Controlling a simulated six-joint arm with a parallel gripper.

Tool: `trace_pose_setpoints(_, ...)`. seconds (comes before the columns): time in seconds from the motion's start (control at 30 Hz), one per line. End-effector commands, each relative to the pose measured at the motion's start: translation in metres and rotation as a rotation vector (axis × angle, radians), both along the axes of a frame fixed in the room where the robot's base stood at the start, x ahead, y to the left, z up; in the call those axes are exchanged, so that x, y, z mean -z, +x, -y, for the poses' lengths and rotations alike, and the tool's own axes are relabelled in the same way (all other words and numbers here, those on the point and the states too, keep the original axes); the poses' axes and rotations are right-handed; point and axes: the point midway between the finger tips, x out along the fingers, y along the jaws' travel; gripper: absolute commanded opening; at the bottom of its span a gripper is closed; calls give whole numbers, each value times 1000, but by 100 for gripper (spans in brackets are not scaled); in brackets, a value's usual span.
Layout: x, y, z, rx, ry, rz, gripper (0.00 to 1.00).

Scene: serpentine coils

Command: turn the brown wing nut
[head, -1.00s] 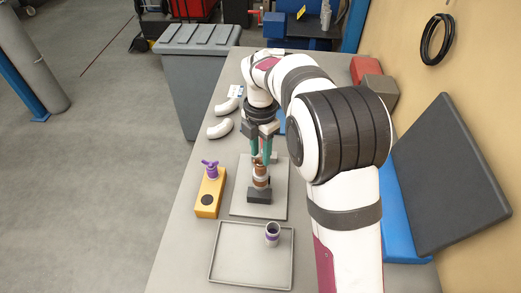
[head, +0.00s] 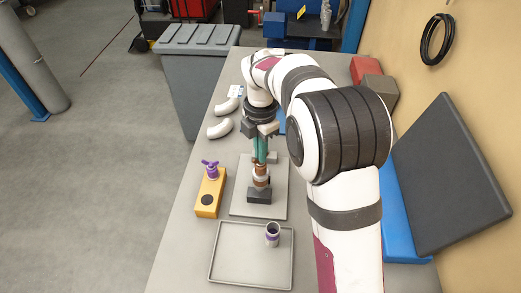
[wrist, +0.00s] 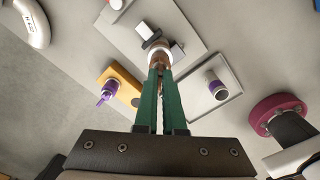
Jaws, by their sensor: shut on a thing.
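The brown wing nut (head: 260,167) sits on top of an upright copper-coloured fitting, which stands in a dark block on a grey plate. My gripper (head: 260,160) points down with its green fingers shut on the wing nut, hiding most of it. In the wrist view, the fingertips (wrist: 160,72) meet at the brown nut (wrist: 158,61), with the pale ring of the fitting just beyond.
A yellow block (head: 208,197) with a purple wing nut (head: 210,166) stands left of the plate. A grey tray (head: 228,277) holding a grey cup-like fitting with a purple band (head: 272,234) lies in front. White elbows (head: 220,129) lie behind at left.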

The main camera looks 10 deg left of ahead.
Motion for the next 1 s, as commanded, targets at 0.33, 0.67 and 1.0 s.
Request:
trace_pose_setpoints(0.33,0,0,0,297,1,-1,0)
trace_pose_setpoints(0.67,0,0,0,611,1,-1,0)
trace_pose_setpoints(1.0,-1,0,0,934,2,0,0)
